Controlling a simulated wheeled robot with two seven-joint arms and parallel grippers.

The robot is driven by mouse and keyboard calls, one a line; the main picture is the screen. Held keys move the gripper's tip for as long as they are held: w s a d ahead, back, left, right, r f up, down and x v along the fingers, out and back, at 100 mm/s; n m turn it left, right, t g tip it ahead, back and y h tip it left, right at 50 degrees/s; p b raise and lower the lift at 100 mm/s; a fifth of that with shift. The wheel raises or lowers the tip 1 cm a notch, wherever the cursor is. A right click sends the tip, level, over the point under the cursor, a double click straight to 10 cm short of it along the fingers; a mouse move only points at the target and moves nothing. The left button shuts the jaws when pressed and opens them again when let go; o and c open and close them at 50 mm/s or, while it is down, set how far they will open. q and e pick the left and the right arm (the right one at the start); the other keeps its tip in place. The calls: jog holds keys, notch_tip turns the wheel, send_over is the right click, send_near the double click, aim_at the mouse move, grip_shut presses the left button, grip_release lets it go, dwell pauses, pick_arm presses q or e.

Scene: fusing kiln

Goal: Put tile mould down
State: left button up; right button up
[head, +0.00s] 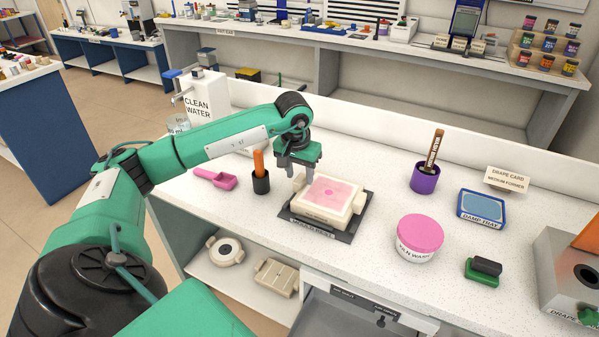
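The tile mould (348,217) is a cream square block with side lugs and a pink, translucent square in its top. It appears to sit flat on a dark labelled mat (314,228) near the middle of the white worktop. My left gripper (299,179) points down at the mould's left back lug. Its fingers look a little apart around or just above that lug, but I cannot tell whether they grip it. The contact is partly hidden by the fingers. My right gripper is not in view.
To the right are a pink-lidded jar (420,238), a purple cup (424,178), a blue damp tray (481,207) and a green-black block (483,271). Other moulds lie on the shelf below.

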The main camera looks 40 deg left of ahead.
pick_arm(q)
jog(key=shift+r, duration=0.1)
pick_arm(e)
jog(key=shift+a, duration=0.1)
pick_arm(q)
jog(key=shift+r, duration=0.3)
notch_tip(320, 180, up, 11)
jog(key=s+b, duration=0.1)
jog(key=shift+s+d, duration=0.2)
jog(key=shift+s, duration=0.15)
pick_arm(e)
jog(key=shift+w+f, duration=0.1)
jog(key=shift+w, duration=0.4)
pick_arm(q)
jog(key=shift+r, duration=0.1)
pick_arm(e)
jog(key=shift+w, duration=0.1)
